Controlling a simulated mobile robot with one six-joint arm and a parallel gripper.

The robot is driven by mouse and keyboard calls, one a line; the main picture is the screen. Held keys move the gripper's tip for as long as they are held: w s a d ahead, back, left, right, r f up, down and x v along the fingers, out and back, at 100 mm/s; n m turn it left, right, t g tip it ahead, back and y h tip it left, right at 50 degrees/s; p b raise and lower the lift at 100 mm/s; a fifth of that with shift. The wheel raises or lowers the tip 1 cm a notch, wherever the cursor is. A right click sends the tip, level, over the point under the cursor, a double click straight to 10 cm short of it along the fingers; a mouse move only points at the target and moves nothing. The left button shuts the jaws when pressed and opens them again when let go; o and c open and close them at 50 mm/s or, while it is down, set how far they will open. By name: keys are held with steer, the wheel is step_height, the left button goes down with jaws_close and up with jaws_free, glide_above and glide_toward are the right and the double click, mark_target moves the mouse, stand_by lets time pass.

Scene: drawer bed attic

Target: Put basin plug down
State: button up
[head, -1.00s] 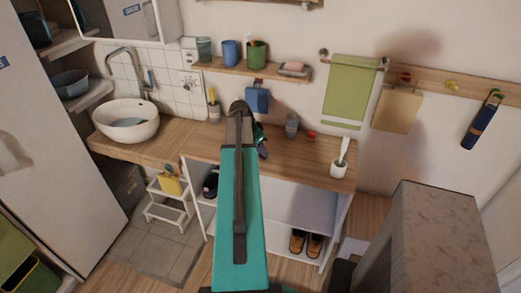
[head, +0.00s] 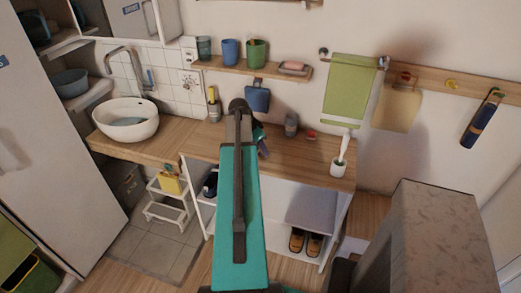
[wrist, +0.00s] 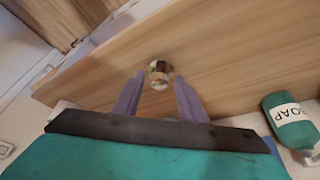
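The basin plug, a small shiny round disc (wrist: 158,74), shows in the wrist view against the wooden counter (wrist: 225,55). It lies between the tips of my gripper's two purple fingers (wrist: 159,77), with a narrow gap visible on each side. My gripper looks open around it. Whether the plug rests fully on the wood is hard to tell. In the head view my gripper (head: 262,147) is low over the counter (head: 285,152), mostly hidden behind my teal arm, and the plug is not visible there. The white basin (head: 126,120) stands on the left.
A teal soap bottle (wrist: 291,122) is right of my gripper in the wrist view. A shelf with cups (head: 231,66) hangs above.

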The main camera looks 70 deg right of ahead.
steer(key=b+v, duration=0.2)
steer(key=v, duration=0.9)
steer(key=shift+a+r, duration=0.15)
steer(key=shift+r, duration=0.1)
steer(key=shift+w, duration=0.15)
stand_by(0.6)
